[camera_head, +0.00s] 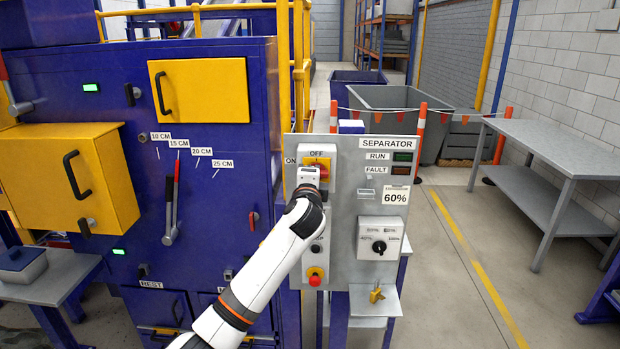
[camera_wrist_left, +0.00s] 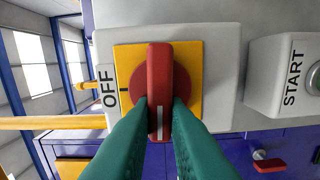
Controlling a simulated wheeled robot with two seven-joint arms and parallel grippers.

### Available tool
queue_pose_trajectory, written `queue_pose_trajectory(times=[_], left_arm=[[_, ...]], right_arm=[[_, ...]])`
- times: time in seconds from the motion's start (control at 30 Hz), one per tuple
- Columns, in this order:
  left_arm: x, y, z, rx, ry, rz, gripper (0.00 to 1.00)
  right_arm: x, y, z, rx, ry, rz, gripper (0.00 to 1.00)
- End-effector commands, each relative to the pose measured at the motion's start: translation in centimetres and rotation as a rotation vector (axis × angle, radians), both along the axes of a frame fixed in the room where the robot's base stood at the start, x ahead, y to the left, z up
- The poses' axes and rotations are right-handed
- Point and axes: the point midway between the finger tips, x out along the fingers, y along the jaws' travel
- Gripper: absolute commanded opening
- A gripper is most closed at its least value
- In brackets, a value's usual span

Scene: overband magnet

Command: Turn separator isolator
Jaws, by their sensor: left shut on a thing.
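The isolator is a grey box (camera_head: 330,153) with a yellow plate (camera_wrist_left: 192,62) and a red handle (camera_wrist_left: 159,78), at the top left of the separator panel (camera_head: 360,250). In the head view "OFF" is printed above the handle and "ON" to its left. My left gripper (camera_wrist_left: 159,110) is shut on the red handle, its green fingers on both sides of the lower part in the wrist view. The handle's white mark is at the fingers' end, a quarter turn from the OFF label, on the ON side. My left gripper (camera_head: 311,182) hides part of the isolator in the head view. My right gripper is not in view.
A START box (camera_wrist_left: 287,78) sits beside the isolator. The panel also has RUN (camera_head: 403,157) and FAULT lamps, a dial box (camera_head: 380,238) and a red stop button (camera_head: 315,275).

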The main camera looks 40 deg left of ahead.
Motion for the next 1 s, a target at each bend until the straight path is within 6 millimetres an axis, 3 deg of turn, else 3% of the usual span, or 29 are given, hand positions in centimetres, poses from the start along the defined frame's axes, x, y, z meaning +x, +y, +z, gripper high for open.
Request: queue_pose_trajectory(times=[0.63, 0.67, 0.8, 1.0], left_arm=[[0.0, -0.01, -0.25, -0.046, -0.024, 0.001, 0.0], [0.0, 0.0, -0.25, -0.046, -0.024, 0.001, 0.15], [0.0, -0.01, -0.22, -0.046, -0.025, 0.0, 0.35], [0.01, -0.01, -0.15, -0.045, -0.025, 0.0, 0.35]], right_arm=[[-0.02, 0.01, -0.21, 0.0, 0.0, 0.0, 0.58], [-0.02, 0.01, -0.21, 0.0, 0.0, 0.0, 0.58], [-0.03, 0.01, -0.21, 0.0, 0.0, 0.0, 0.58], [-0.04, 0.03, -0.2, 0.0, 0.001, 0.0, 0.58]])
